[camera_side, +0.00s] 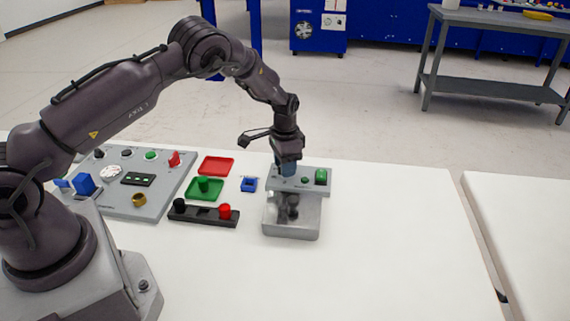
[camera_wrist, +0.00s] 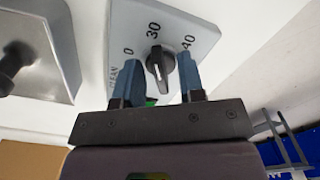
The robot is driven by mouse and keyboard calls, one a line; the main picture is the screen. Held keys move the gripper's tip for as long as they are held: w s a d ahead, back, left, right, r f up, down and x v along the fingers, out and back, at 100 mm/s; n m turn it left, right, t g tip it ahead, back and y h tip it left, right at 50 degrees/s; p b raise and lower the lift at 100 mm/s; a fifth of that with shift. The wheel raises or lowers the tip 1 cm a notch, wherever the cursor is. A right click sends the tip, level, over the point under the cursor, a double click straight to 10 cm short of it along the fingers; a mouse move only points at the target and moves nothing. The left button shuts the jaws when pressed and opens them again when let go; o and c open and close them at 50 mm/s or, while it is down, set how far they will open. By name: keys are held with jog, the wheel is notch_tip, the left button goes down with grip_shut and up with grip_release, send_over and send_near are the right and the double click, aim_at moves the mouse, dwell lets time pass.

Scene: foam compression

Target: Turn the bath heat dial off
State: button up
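The bath heat dial is a black knob (camera_wrist: 158,68) with a pale pointer line. My gripper (camera_wrist: 160,58) is open, with one blue-grey finger on each side of the knob. I cannot tell whether either finger touches it. In the side view my gripper (camera_side: 288,170) is low over the left part of the bath unit's top panel (camera_side: 299,188) and hides the dial.
A metal basin (camera_side: 279,221) with a dark object (camera_side: 292,207) is below the panel. A green switch (camera_side: 321,176) stands right of my gripper. To the left are a red tray (camera_side: 216,166), a green tray (camera_side: 207,196), a black block (camera_side: 203,215) and a grey control board (camera_side: 165,185). The table's right is clear.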

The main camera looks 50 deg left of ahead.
grip_shut()
jog(key=shift+n, duration=0.4)
jog(key=n, duration=0.5)
jog(key=shift+d+n, duration=0.15)
jog(key=shift+n, duration=0.15)
jog(key=n, duration=0.5)
jog(key=shift+r, duration=0.1)
jog(key=shift+n, duration=0.4)
grip_release()
